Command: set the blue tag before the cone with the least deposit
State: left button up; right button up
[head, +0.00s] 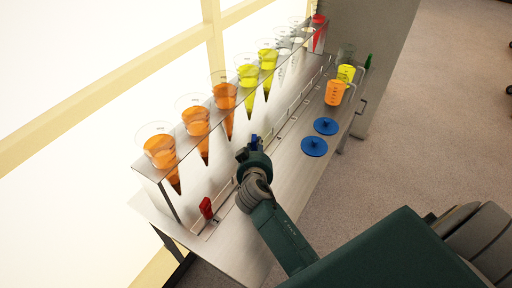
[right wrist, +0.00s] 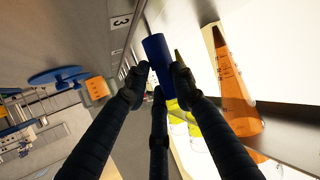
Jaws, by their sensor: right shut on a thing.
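My right gripper (head: 254,146) is shut on the blue tag (right wrist: 157,52) and holds it over the shelf's front strip, near the third orange cone (head: 225,96). The blue tag also shows small in the head view (head: 253,138). Orange cones (head: 161,152) (head: 196,122) hang at the near end, then yellow cones (head: 247,72) (head: 267,59). Clear cones and a red one (head: 319,20) follow at the far end. Dark deposit shows in several orange and yellow tips; its exact heights are too small to compare. An orange cone (right wrist: 236,90) is beside the tag in the wrist view. My left gripper is out of view.
A red tag (head: 206,208) stands at the near end of the strip. Two blue lidlike discs (head: 314,147) (head: 326,126) lie on the bench. An orange beaker (head: 334,92) and a yellow beaker (head: 346,73) stand beyond. A number 3 label (right wrist: 121,21) shows near the tag.

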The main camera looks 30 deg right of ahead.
jog(key=shift+f+b, duration=0.7)
jog(key=shift+b, duration=0.05)
dwell(0.3)
jog(key=o, duration=1.1)
jog(key=v, duration=0.7)
jog(key=shift+s+a+r, duration=0.15)
jog(key=shift+s, duration=0.1)
